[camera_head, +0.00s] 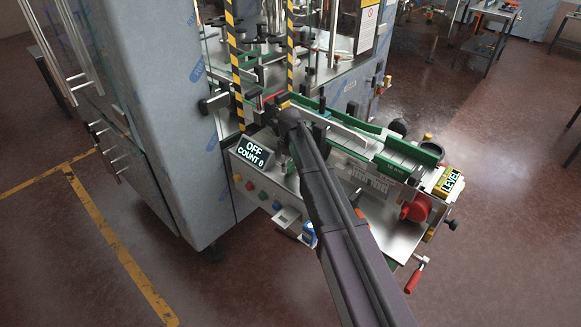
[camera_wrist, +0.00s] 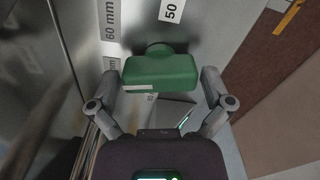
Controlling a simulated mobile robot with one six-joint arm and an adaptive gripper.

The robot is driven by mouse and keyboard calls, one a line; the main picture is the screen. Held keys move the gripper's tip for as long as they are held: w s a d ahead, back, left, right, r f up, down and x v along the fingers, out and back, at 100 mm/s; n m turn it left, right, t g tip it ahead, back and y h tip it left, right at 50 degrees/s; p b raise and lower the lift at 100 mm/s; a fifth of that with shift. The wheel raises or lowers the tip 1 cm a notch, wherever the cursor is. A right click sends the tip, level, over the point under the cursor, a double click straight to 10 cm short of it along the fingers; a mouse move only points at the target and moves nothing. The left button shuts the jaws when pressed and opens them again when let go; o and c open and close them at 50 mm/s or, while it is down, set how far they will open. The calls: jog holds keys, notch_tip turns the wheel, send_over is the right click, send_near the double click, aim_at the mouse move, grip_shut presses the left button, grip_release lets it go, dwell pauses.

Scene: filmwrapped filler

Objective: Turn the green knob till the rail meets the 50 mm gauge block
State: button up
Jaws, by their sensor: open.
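The green knob (camera_wrist: 160,73) is a chunky rounded bar on a short round neck in the wrist view. My gripper (camera_wrist: 160,82) is open, with one finger on each side of the knob; gaps show between fingers and knob. Above it are a grey block marked 60 mm (camera_wrist: 110,20) and a white label reading 50 (camera_wrist: 171,10); I cannot tell whether that label is on the gauge block. In the head view, green-edged guide rails (camera_head: 345,118) run along the conveyor. My arm hides the knob and gripper there, and rail contact with a block cannot be seen.
A display (camera_head: 252,152) reads OFF and COUNT 0. A red round button (camera_head: 416,208), a yellow LEVEL box (camera_head: 447,182) and a red-handled crank (camera_head: 414,278) are at the conveyor's near end. A tall grey cabinet (camera_head: 160,100) stands left. Open floor lies in front.

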jog(key=shift+c, duration=0.2)
jog(key=c, duration=0.8)
jog(key=shift+m, duration=0.3)
jog(key=m, duration=0.8)
jog(key=shift+a+m, duration=0.1)
jog(key=shift+m, duration=0.3)
jog(key=m, duration=1)
jog(key=shift+m, duration=0.4)
